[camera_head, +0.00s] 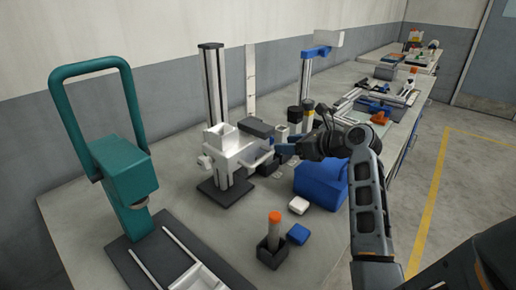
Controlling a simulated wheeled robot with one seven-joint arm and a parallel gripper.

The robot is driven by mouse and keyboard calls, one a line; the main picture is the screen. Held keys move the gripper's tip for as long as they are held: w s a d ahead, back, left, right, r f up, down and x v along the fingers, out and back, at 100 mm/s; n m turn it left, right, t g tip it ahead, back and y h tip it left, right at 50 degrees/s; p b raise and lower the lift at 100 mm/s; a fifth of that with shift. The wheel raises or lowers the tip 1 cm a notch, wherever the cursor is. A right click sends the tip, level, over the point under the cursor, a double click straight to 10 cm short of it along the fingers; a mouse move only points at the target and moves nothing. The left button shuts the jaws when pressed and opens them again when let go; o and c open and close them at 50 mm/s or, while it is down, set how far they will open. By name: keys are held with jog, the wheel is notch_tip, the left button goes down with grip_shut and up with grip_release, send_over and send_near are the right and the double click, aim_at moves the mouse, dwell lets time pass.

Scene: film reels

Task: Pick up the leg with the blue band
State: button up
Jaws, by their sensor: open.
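I cannot clearly make out a blue band on any leg. A short upright leg with an orange top (274,226) stands in a small black holder (270,252) at the table's front. A dark upright piece with a yellowish band (309,106) stands behind my gripper, its lower part partly hidden. My gripper (276,148) reaches left over the table from my arm, just right of the white fixture (232,152). It is open. A small blue patch shows at its fingers; I cannot tell whether that is a finger or a thing behind it.
A blue box (313,187) stands below my wrist. A white block (298,205) and a small blue block (298,234) lie in front. A teal frame (127,180) stands left, and a grey column (213,88) behind the fixture.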

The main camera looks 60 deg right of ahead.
jog(key=shift+d+x, duration=0.2)
jog(key=shift+x, duration=3.65)
jog(key=shift+r, duration=0.1)
jog(key=c, duration=0.9)
